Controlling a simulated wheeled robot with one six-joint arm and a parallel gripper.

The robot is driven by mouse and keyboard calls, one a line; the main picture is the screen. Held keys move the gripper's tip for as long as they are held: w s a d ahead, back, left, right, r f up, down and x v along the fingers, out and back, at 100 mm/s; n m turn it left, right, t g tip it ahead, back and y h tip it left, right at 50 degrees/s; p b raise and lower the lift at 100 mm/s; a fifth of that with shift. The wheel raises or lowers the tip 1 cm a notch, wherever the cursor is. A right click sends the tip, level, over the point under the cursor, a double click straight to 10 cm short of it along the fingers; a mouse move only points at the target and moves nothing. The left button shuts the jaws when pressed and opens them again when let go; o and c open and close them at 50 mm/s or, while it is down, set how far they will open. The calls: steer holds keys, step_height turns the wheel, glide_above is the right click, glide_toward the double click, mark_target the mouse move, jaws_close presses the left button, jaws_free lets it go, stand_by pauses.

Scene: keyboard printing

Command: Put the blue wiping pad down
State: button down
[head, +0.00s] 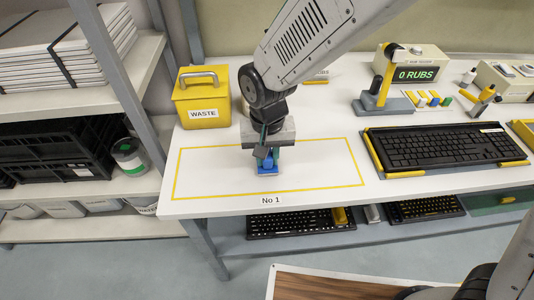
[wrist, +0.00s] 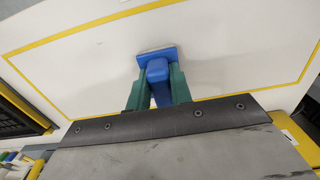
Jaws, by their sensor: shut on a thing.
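The blue wiping pad (wrist: 144,55) has a flat blue base with a raised blue handle. It is inside the yellow-outlined area marked No 1 on the white table, and shows in the head view (head: 267,171) low at the table surface. I cannot tell for certain whether its base touches the table. My gripper (wrist: 158,85) points down and is shut on the pad's handle, with one green finger on each side. In the head view, my gripper (head: 266,160) partly hides the pad.
A yellow waste box (head: 203,107) stands behind on the left. A black keyboard (head: 440,146) lies on a tray to the right, with a stand and a "0 RUBS" display (head: 415,74) behind it. The outlined area around the pad is clear.

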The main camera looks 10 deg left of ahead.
steer(key=c, duration=1.3)
jaws_free()
steer(key=shift+o, duration=0.2)
step_height(320, 180, up, 12)
steer(key=d+r, duration=0.5)
steer(key=d, duration=0.6)
steer(key=s+d+r+m, duration=0.1)
steer(key=s+d, duration=0.6)
steer(key=d, duration=0.4)
steer(key=s+d+r+m+t, duration=0.1)
steer(key=s+d, duration=0.6)
steer(key=d, duration=0.4)
steer(key=shift+r+m, duration=0.3)
steer(key=shift+r, duration=0.1)
